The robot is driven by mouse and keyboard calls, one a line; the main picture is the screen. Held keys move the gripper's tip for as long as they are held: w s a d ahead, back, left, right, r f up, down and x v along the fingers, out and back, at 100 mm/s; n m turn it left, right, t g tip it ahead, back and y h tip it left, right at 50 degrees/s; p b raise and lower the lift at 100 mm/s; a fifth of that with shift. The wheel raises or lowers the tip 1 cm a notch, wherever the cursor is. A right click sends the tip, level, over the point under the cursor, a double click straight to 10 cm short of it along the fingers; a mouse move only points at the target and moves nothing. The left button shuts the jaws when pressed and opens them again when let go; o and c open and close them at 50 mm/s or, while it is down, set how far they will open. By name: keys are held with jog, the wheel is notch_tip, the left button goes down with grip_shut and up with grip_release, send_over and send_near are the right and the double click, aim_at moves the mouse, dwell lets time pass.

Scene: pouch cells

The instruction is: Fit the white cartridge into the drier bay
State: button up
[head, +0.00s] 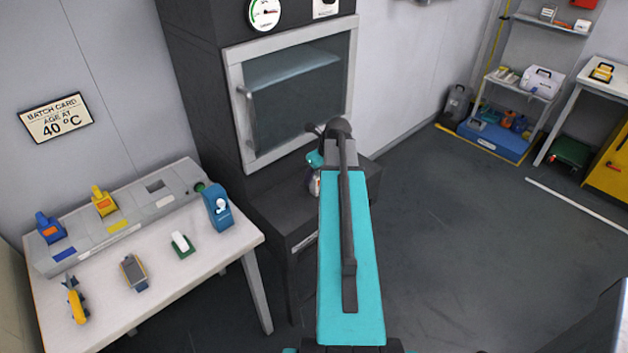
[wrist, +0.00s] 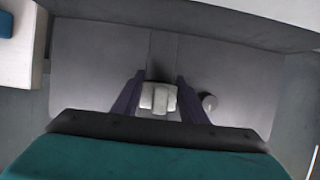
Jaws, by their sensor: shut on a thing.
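My gripper (wrist: 160,82) is shut on a white cartridge (wrist: 157,99), which shows between its two dark fingers in the wrist view. A grey surface lies beneath them; I cannot tell how far below. In the head view my arm mostly hides the gripper, in front of the dark cabinet. The drier (head: 132,222) is a long grey unit at the back of the table on the left.
The white table (head: 215,250) also bears a blue device (head: 217,207), a white piece on a green base (head: 181,243), a grey device (head: 134,272) and a yellow tool (head: 76,300). The glass-doored cabinet (head: 234,95) stands right of the table. Floor (head: 450,240) on the right is clear.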

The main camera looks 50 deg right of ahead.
jog(key=shift+f, duration=0.8)
jog(key=o, duration=1.4)
jog(key=shift+r, duration=0.2)
jog(key=shift+r, duration=0.55)
jog(key=shift+b+v, duration=0.95)
jog(key=shift+v, duration=4.95)
